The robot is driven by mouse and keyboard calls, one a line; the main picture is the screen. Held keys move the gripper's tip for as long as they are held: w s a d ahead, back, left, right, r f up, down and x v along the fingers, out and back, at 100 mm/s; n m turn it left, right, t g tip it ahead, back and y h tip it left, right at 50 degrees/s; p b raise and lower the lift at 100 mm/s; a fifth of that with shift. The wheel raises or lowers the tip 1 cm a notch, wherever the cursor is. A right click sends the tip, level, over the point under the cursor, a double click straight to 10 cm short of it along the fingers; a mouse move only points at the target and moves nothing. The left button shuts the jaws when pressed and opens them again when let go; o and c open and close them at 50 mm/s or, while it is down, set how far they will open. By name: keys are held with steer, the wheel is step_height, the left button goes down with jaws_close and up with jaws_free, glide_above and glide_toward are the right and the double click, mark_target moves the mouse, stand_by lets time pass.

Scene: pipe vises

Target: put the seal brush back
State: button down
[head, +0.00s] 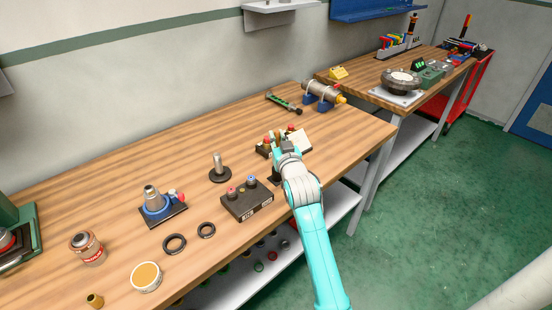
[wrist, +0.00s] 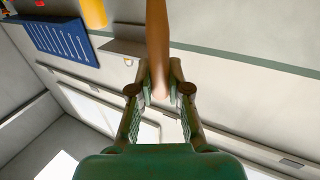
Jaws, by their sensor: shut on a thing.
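My gripper (wrist: 160,90) is shut on a brown, wood-coloured handle in the wrist view, which I take to be the seal brush (wrist: 157,40). The handle runs from between the fingertips to the top edge of the picture, so its far end is out of view. In the head view my gripper (head: 281,143) is over the right part of the near bench, close to a small dark block with red and green tops (head: 264,149) and a white sheet (head: 301,140). The brush is too small there to make out clearly.
A clamped cylinder (head: 322,93) lies behind my gripper. The bench's back left is clear.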

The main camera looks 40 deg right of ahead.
steer(key=shift+f, duration=3.1)
steer(key=shift+f, duration=0.1)
steer(key=c, duration=1.1)
jaws_free()
steer(key=shift+c, duration=0.2)
